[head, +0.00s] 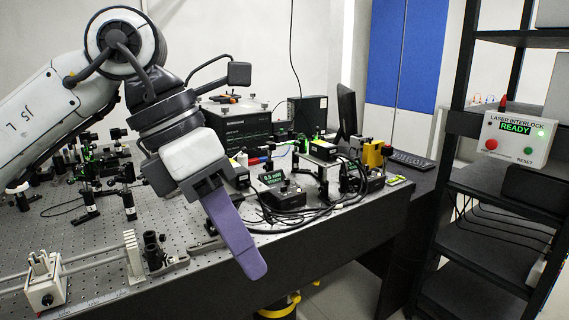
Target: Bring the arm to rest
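My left arm (60,95) comes in from the upper left and bends down over the optical bench. My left gripper (245,255) hangs above the front edge of the bench, its purple finger angled down and to the right. Only one purple finger shows clearly, so I cannot tell whether the gripper is open or shut. I see nothing held at its tip. My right gripper is not in view.
The perforated optical bench (95,235) carries several mounts, a rail slider (45,285) and a small display box (283,192) close by the gripper. A black shelf rack (480,245) with a laser interlock panel (515,138) reading READY stands right. Open floor lies between.

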